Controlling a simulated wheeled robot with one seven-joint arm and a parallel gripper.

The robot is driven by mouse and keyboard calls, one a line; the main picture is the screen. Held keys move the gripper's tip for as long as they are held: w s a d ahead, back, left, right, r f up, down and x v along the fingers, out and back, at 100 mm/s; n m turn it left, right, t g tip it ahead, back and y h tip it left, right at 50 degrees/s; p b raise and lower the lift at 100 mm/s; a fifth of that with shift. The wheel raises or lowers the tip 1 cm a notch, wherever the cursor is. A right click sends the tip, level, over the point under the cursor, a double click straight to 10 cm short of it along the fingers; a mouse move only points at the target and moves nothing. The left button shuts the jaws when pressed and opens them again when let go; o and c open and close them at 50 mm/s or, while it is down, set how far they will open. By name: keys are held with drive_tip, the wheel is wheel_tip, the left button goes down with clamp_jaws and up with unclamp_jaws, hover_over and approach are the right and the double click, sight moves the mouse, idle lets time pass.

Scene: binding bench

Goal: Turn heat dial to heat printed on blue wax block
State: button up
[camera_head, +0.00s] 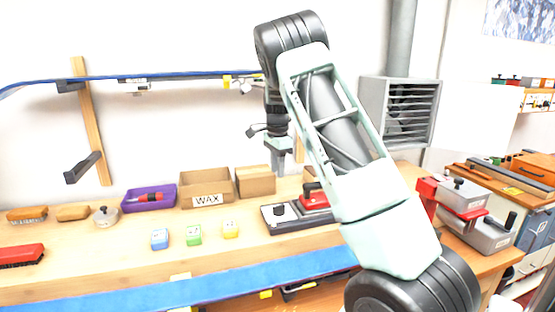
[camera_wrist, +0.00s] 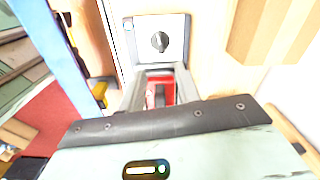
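The blue wax block (camera_head: 159,239) stands on the bench, left of a green block (camera_head: 194,235) and a yellow block (camera_head: 231,229). Its printed marking is too small to read. The heat dial is a black round knob (camera_head: 279,211) on a flat pale-topped device (camera_head: 293,222). In the wrist view the dial (camera_wrist: 159,41) sits on a white plate (camera_wrist: 172,26), just beyond my fingertips. My gripper (camera_head: 278,167) hangs above the device, apart from the dial. In the wrist view its fingers (camera_wrist: 160,70) are spread, with a red part (camera_wrist: 160,91) visible between them.
A WAX box (camera_head: 207,188), a plain box (camera_head: 255,181) and a purple tray (camera_head: 149,198) stand behind the blocks. Brushes (camera_head: 20,254) lie at left. A grey-and-red machine (camera_head: 466,205) stands at right. A blue rail (camera_head: 210,287) crosses the front.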

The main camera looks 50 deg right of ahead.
drive_tip(key=shift+r, duration=2.1)
